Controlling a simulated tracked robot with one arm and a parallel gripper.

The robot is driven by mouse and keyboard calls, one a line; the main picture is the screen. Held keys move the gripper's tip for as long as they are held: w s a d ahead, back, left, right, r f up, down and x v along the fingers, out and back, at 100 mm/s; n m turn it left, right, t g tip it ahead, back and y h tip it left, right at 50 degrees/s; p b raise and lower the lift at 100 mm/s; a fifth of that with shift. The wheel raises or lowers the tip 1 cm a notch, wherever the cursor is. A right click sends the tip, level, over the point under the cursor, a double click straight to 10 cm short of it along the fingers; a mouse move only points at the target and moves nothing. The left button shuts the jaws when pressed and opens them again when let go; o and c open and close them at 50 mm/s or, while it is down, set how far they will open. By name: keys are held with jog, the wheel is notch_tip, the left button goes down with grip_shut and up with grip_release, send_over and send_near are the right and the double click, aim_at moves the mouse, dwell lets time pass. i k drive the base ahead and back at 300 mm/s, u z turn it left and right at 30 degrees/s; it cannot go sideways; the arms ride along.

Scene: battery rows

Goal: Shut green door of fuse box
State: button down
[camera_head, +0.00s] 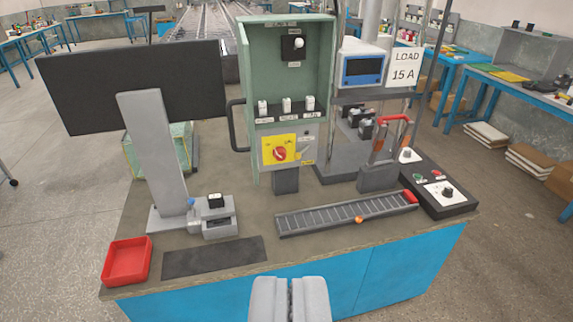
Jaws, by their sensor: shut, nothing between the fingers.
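The green fuse box (268,82) stands upright near the back of the workbench, its front open. The exact door angle is hard to tell. My gripper (290,284) is shut and empty at the bottom centre, in front of the bench and well apart from the door.
A dark panel on a grey post (155,155) stands left of the box. A red tray (127,262) and a dark mat (214,257) lie at the front left. A grey ribbed rail (345,215) lies before the box. A meter (363,68) and control box (438,192) stand right.

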aim_at(248, 99)
jog(key=z, duration=0.15)
jog(key=i, duration=1)
jog(key=u, duration=0.1)
